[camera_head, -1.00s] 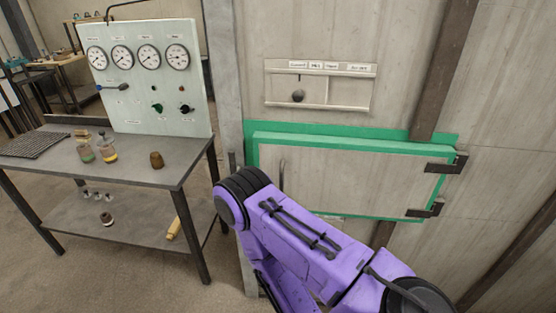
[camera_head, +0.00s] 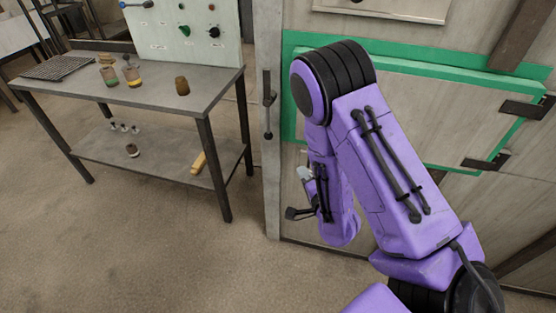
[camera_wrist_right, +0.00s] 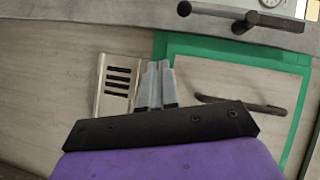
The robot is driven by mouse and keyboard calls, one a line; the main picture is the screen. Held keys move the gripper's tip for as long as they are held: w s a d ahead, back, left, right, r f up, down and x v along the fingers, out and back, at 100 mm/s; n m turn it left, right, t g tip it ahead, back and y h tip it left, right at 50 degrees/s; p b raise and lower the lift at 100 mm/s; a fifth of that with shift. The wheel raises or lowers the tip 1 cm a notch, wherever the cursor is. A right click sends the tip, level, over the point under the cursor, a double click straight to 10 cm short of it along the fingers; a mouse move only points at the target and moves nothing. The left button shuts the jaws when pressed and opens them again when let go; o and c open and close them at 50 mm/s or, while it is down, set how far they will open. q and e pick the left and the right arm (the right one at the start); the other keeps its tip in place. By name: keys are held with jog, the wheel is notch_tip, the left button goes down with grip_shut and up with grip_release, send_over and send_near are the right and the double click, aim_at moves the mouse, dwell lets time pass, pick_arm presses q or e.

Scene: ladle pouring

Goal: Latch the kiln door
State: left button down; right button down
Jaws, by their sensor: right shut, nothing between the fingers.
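The pale kiln door (camera_head: 440,110) has a green border and dark hinges on its right. It lies against its green frame; I cannot tell if it is flush. A dark latch lever (camera_head: 268,112) hangs on the grey post left of the door; it also shows at the top of the right wrist view (camera_wrist_right: 283,22). The right wrist view shows the door (camera_wrist_right: 225,85) with a dark curved handle (camera_wrist_right: 240,104). My right gripper (camera_head: 305,173) is shut and empty, below and right of the lever, apart from it. Its grey fingers (camera_wrist_right: 156,82) point toward the post. My left gripper is out of view.
A grey metal table (camera_head: 130,92) with small jars and a gauge panel (camera_head: 190,25) stands left of the post. A slotted plate (camera_wrist_right: 117,85) is on the wall beside the door. The floor (camera_head: 130,240) in front is clear.

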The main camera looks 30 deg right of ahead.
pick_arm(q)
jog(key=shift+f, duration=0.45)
pick_arm(e)
jog(key=r, duration=0.1)
jog(key=m+t, duration=0.1)
jog(key=w+r, duration=0.1)
jog(key=shift+d+r+m, duration=0.3)
jog(key=shift+r, duration=0.05)
jog(key=shift+w, duration=0.1)
